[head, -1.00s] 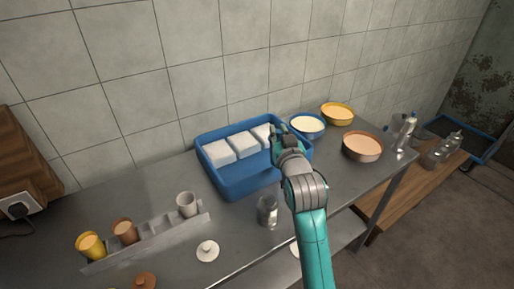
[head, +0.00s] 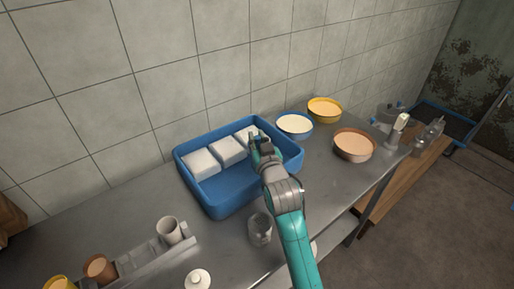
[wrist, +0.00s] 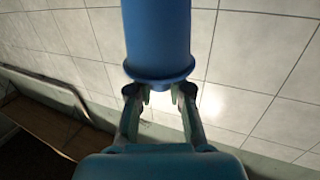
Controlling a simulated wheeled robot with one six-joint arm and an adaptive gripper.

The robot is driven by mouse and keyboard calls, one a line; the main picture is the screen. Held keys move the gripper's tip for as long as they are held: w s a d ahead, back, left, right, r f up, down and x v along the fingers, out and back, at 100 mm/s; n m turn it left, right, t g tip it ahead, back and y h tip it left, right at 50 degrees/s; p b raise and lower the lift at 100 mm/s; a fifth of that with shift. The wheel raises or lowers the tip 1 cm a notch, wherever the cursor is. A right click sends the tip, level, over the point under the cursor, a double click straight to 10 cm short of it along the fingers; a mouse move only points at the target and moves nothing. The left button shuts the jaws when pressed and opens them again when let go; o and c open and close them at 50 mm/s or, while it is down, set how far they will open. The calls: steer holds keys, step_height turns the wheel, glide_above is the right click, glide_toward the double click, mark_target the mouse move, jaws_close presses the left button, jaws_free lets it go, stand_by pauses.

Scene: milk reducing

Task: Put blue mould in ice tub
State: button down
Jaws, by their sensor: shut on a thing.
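The blue mould (wrist: 157,38) is a smooth blue cylinder with a flared rim, large in the wrist view. My gripper (wrist: 160,92) is shut on it at the rim end. In the head view my gripper (head: 257,147) is over the right part of the ice tub, and the mould is hidden behind it or cannot be made out. The ice tub (head: 207,194) is a blue rectangular tray on the metal table. White ice blocks (head: 201,165) stand in a row along its back side, with bare tub floor in front of them.
A blue bowl (head: 294,126), a yellow bowl (head: 324,111) and a brown bowl (head: 353,145) stand right of the tub. A glass jar (head: 260,229) is in front of it. A rack (head: 150,258) with cups is front left. A tiled wall (head: 130,90) rises behind.

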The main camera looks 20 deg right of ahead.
mark_target(257, 145)
steer(key=shift+f, duration=1.65)
steer(key=shift+f, duration=0.1)
steer(key=c, duration=1.1)
jaws_free()
steer(key=s, duration=0.8)
steer(key=s+a, duration=0.1)
steer(key=s, duration=0.3)
steer(key=shift+r, duration=0.4)
